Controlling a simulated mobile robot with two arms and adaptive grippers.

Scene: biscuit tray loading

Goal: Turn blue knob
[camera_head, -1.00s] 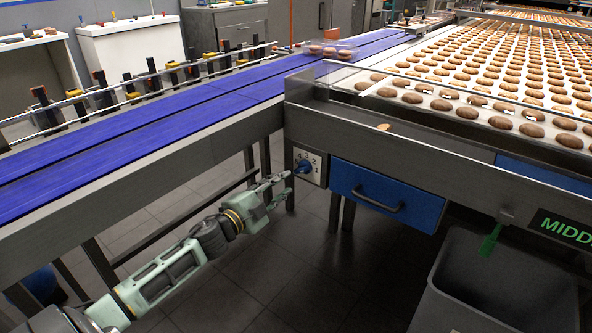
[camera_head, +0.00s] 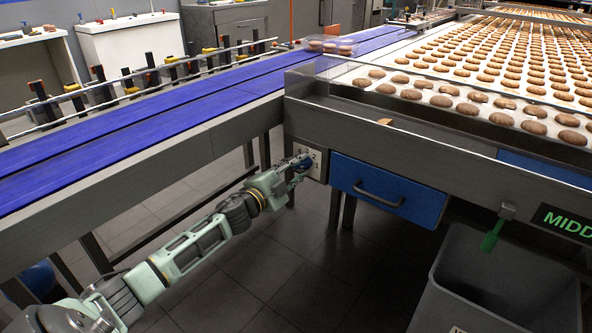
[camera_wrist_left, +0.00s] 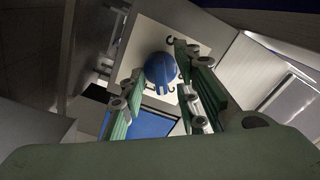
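The blue knob (camera_head: 303,162) sits on a pale square panel (camera_head: 315,160) on the machine's side, left of the blue drawer. In the left wrist view the knob (camera_wrist_left: 160,70) is round and blue with a raised grip, on the pale panel (camera_wrist_left: 205,31) with dark markings. My left gripper (camera_head: 293,170) is at the knob. In the left wrist view its green fingers (camera_wrist_left: 165,98) stand apart, one on each side of the knob's lower part. I cannot tell whether they touch it. My right gripper is not in view.
A blue drawer (camera_head: 385,190) with a dark handle is right of the panel. A grey bin (camera_head: 500,280) stands at the lower right. The blue conveyor (camera_head: 150,115) runs above my left arm. A biscuit belt (camera_head: 470,85) lies at the upper right.

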